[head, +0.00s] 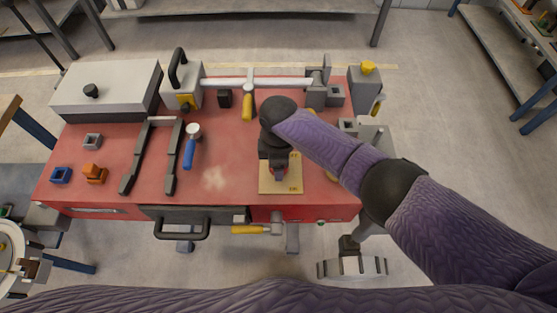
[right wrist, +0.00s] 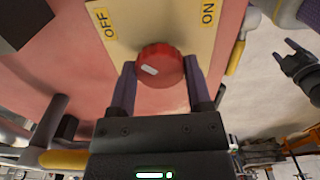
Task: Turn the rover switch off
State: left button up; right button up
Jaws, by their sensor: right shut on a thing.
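The rover switch is a round red knob (right wrist: 160,65) on a cream plate (right wrist: 150,20) marked OFF at left and ON at right in the right wrist view. A white mark shows on the knob's left part, on the OFF side. My right gripper (right wrist: 160,82) is shut on the knob, one finger at each side. In the head view the plate (head: 266,186) lies near the front edge of the red bed, and my right gripper (head: 277,170) hides most of the knob. My left gripper (right wrist: 300,62) shows at the right of the wrist view, apart from the bed, its fingers parted.
The red bed (head: 110,160) also carries a grey box (head: 125,75), dark rails (head: 171,165), a blue-handled tool (head: 188,150) and small blocks. A yellow-handled hammer (head: 251,229) and a black front handle (head: 182,235) are by the front edge. The bed's middle surface is mostly clear.

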jog(key=o, duration=1.1)
jog(key=shift+o, duration=0.9)
pick_arm(q)
jog(key=r+p, duration=0.4)
jog(key=shift+w, duration=0.25)
pick_arm(e)
notch_tip(320, 180, up, 10)
